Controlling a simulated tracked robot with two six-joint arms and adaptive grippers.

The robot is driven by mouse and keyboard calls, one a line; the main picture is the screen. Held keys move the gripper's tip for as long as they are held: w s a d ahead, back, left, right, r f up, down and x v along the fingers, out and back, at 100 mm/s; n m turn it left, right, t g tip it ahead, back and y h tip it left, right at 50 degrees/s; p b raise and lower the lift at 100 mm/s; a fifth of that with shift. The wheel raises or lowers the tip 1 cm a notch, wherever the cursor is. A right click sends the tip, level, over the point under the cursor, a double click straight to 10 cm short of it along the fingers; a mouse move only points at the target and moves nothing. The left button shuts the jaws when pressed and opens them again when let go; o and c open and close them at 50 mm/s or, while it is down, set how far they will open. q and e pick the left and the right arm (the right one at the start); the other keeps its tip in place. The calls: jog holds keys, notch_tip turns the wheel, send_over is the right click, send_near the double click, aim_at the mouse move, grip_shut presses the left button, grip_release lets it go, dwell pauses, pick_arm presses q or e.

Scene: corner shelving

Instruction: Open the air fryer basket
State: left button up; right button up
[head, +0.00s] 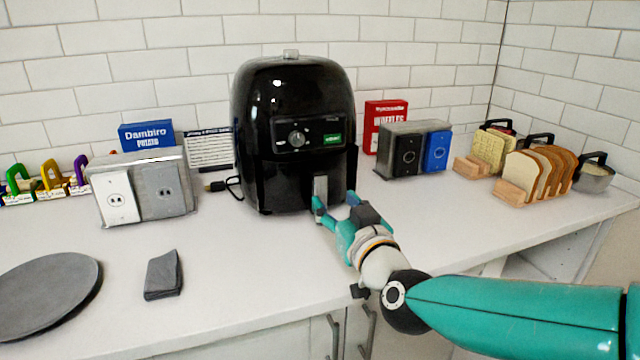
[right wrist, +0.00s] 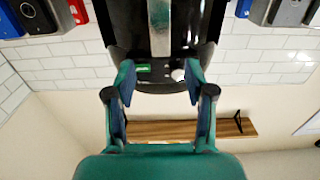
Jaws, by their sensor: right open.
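The black air fryer (head: 290,95) stands on the white counter against the tiled wall, its dial facing me. Its basket (head: 285,185) sits in the lower front and looks closed, with an upright grey handle (head: 320,187). My right gripper (head: 335,202) is open at the lower front of the fryer, its fingertips close to the handle. In the right wrist view the handle (right wrist: 160,28) lies between the spread fingers of the right gripper (right wrist: 160,76), with gaps on both sides. I cannot tell whether a finger touches the fryer. My left gripper is not in view.
Bread in racks (head: 540,172) stands further right. A grey plate (head: 45,295) and folded cloth (head: 163,275) lie front left. The counter before the fryer is clear.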

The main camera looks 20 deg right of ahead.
aim_at(321, 184)
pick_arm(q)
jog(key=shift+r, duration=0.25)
pick_arm(e)
jog(key=w, duration=0.9)
jog(key=shift+a, duration=0.15)
